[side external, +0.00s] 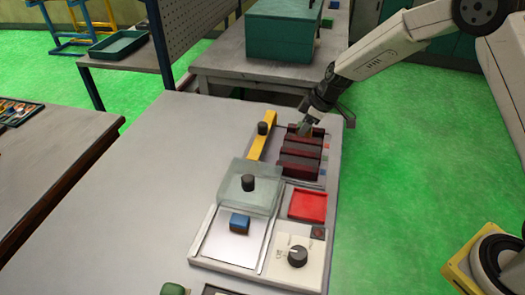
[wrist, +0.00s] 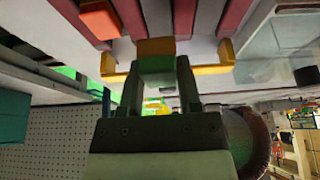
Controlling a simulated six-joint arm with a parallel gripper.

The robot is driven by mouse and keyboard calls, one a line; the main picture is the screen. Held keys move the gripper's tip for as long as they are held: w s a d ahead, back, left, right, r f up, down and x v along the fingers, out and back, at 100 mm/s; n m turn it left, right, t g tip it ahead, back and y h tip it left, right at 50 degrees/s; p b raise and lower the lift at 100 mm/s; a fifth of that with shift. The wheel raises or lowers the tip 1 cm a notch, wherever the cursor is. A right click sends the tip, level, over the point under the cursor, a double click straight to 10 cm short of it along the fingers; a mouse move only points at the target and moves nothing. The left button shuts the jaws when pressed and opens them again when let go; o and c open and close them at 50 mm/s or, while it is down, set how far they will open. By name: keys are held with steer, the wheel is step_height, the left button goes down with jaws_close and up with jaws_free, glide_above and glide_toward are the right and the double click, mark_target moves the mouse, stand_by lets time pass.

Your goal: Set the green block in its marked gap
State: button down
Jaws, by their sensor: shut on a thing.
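My gripper (side external: 303,128) is at the far end of the dark red ribbed part (side external: 300,165), low over its farthest ribs. Small red, green and blue marks (side external: 325,157) line the ribbed part's right side. I cannot tell whether the block touches the ribs or which gap it lines up with. My fingers hide most of it in the side view.
An orange-red block (wrist: 100,20) sits by the ribs. A blue block (side external: 240,222), red tray (side external: 307,205) and dial panel (side external: 297,256) lie nearer. The table's left is clear.

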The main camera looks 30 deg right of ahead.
mark_target(302, 147)
steer(key=shift+f, duration=1.1)
steer(key=shift+f, duration=1.35)
stand_by(1.4)
stand_by(0.3)
jaws_free()
steer(key=shift+r, duration=0.15)
steer(key=shift+r, duration=3.35)
steer(key=shift+s, duration=0.1)
